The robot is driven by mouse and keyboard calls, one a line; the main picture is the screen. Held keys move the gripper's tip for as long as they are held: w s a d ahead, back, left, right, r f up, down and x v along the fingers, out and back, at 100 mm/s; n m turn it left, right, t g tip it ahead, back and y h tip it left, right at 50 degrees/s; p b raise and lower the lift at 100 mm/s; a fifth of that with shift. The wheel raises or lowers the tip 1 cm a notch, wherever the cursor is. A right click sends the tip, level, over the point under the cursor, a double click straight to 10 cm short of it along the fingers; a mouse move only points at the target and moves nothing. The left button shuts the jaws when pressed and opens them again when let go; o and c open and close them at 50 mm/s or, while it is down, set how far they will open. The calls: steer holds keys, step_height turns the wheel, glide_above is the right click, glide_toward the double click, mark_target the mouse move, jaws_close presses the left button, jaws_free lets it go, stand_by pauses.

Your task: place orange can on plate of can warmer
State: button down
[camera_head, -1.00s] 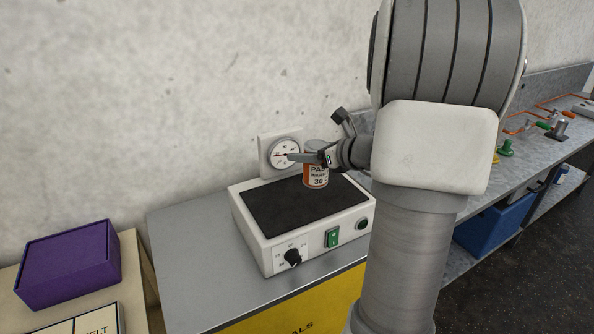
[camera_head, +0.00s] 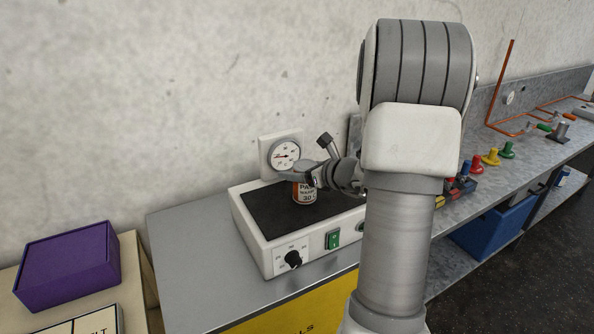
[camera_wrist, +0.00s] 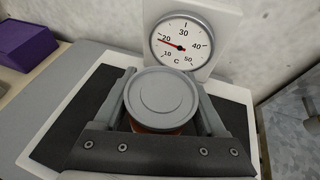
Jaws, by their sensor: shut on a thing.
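The orange can (camera_head: 304,193) has a white label with dark lettering and a grey lid. My gripper (camera_head: 306,174) is shut on it, and the can is upright over the dark plate (camera_head: 262,207) of the can warmer (camera_head: 248,240). In the wrist view the lid of the can (camera_wrist: 163,92) lies between the two fingers of my gripper (camera_wrist: 162,98), with the dark plate (camera_wrist: 75,150) around it. I cannot tell whether the can's base touches the plate. My gripper hides the can's upper part in the head view.
The warmer has a black knob (camera_head: 293,259) and a green switch (camera_head: 333,239) in front. A purple box (camera_head: 68,266) sits at left. Colored valves (camera_head: 491,157) and an orange pipe stand on the right bench.

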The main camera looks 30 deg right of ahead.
jaws_free()
steer(key=shift+r+p, duration=0.2)
steer(key=shift+p, duration=0.15)
steer(key=v, duration=1.2)
steer(key=shift+a, duration=0.1)
